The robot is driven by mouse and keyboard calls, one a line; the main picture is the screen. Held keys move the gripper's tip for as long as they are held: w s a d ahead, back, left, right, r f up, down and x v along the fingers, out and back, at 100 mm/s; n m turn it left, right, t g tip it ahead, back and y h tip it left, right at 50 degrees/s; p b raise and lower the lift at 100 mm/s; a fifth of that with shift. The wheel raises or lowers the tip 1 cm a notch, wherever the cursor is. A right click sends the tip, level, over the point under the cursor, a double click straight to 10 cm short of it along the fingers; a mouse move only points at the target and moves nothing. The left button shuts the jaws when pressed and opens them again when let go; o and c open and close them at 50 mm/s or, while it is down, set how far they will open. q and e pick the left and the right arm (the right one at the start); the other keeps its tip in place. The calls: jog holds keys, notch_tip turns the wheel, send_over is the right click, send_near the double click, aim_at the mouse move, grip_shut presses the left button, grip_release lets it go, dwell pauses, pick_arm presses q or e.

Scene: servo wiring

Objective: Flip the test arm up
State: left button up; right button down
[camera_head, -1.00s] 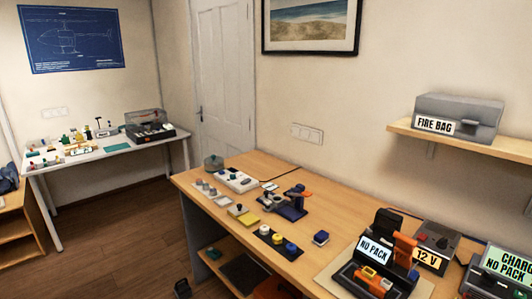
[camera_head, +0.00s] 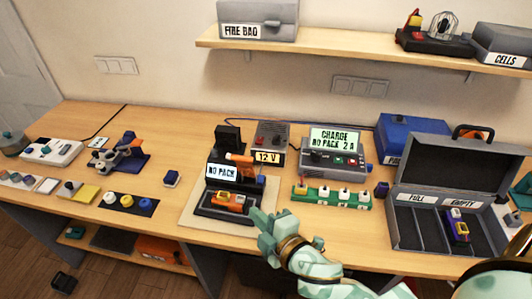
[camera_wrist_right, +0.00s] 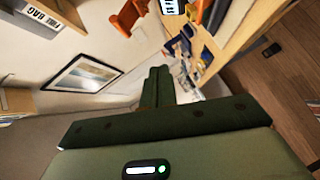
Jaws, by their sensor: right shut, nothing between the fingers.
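The test stand (camera_head: 195,212) with the "NO PACK" display stands on a pale mat in the middle of the bench. An orange-ended piece (camera_head: 240,159), which looks like the test arm, sits at the top of the stand beside its dark upright block. I cannot clearly tell its tilt. An orange and yellow servo-like part (camera_head: 228,201) lies in the stand's base. My right gripper (camera_head: 258,218) is shut and empty at the stand's front right corner, below the orange-ended piece. Its closed fingers (camera_wrist_right: 160,78) also show in the right wrist view. My left gripper is out of view.
The 12 V supply (camera_head: 272,138) is behind the stand. The charger (camera_head: 335,150) and a green strip (camera_head: 332,196) stand to the right, then an open case (camera_head: 394,222). A small blue block (camera_head: 171,179) is to the left. A shelf (camera_head: 340,52) hangs above.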

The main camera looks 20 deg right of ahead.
notch_tip(320, 180, up, 4)
jog(key=t, duration=0.1)
jog(key=n, duration=0.1)
send_near(237, 160)
jog(key=w+a, duration=0.3)
jog(key=a, duration=0.1)
jog(key=shift+w+d+f+h, duration=0.25)
jog(key=shift+w+d+h, duration=0.15)
jog(key=shift+w+d, duration=0.5)
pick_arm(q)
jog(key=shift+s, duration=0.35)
pick_arm(e)
jog(key=shift+w+d+f, duration=0.15)
jog(key=shift+w+d, duration=0.3)
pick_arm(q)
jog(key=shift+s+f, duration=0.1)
